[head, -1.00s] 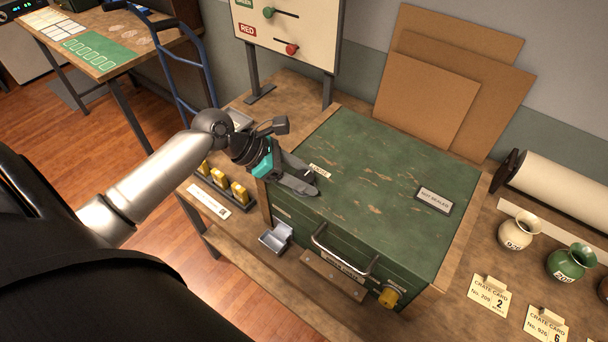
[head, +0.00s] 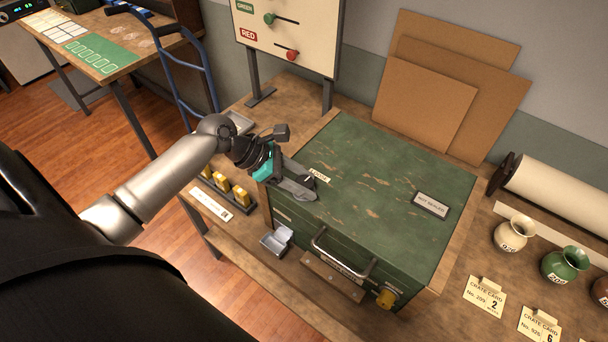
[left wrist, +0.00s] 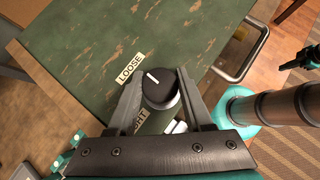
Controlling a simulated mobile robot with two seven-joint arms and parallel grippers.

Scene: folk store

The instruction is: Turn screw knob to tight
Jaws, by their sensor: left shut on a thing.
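The screw knob (left wrist: 160,93) is a dark round knob with a short white mark, on top of the green chest (head: 380,185). In the left wrist view the white mark points up and left, toward the LOOSE label (left wrist: 130,67). A second label (left wrist: 140,120), reading "...GHT", is partly hidden below the knob. My left gripper (head: 303,191) is over the chest lid's near left corner; in the left wrist view its fingers (left wrist: 159,92) sit on both sides of the knob, shut on it. My right gripper is not seen clearly.
A sign reading NOT SEALED (head: 430,205) lies on the lid's right part. Yellow pieces (head: 222,185) stand left of the chest; vases (head: 515,233) and cards stand right.

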